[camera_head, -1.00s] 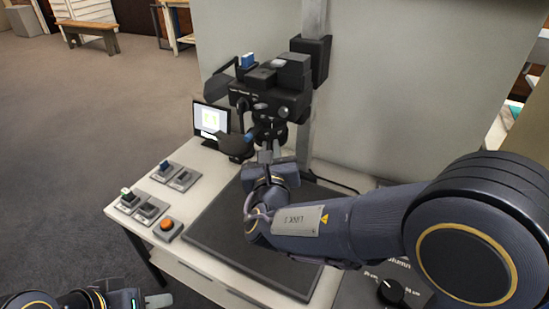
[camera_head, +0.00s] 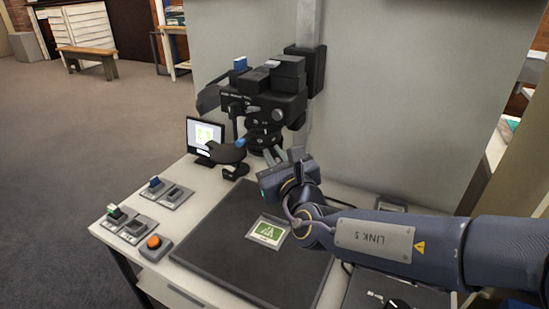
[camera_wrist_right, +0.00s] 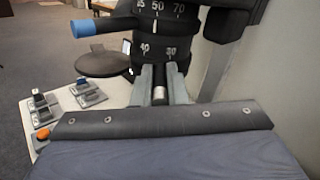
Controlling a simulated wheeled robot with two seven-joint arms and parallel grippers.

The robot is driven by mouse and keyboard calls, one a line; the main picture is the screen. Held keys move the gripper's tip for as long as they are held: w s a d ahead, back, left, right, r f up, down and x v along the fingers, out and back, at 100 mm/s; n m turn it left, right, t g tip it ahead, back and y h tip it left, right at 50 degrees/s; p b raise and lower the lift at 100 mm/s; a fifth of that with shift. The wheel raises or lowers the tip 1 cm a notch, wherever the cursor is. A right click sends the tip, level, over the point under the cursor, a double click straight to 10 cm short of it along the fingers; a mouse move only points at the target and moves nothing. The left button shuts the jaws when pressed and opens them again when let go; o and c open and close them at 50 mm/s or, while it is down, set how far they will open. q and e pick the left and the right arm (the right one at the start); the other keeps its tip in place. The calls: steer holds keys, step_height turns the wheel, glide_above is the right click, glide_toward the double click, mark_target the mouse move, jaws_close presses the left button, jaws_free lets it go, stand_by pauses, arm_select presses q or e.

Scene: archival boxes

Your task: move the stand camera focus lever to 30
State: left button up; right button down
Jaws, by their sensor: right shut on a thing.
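The black stand camera (camera_head: 268,92) is mounted on a column above the table. Its lens rings show in the right wrist view (camera_wrist_right: 158,30): the upper ring reads 50 and 70 near a white line, and the lower ring reads 40 on the left and 30 on the right. My right gripper (camera_head: 281,154) is just below the lens, pointing up at it. In the wrist view its fingers are shut on a short metallic pin (camera_wrist_right: 159,95), which appears to be the focus lever. A blue-tipped lever (camera_wrist_right: 88,27) sticks out to the left. My left gripper is out of view.
A dark baseboard (camera_head: 225,240) carries a green card (camera_head: 268,231). Switch boxes (camera_head: 165,192) and an orange button (camera_head: 153,242) are at the table's left. A small monitor (camera_head: 204,135) stands behind. A dark round plate (camera_head: 226,153) juts out left of the lens.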

steer(key=c, duration=1.5)
jaws_free()
steer(key=shift+o, duration=0.2)
steer(key=v, duration=0.7)
steer(key=shift+s+p, duration=0.4)
steer(key=shift+d, duration=0.15)
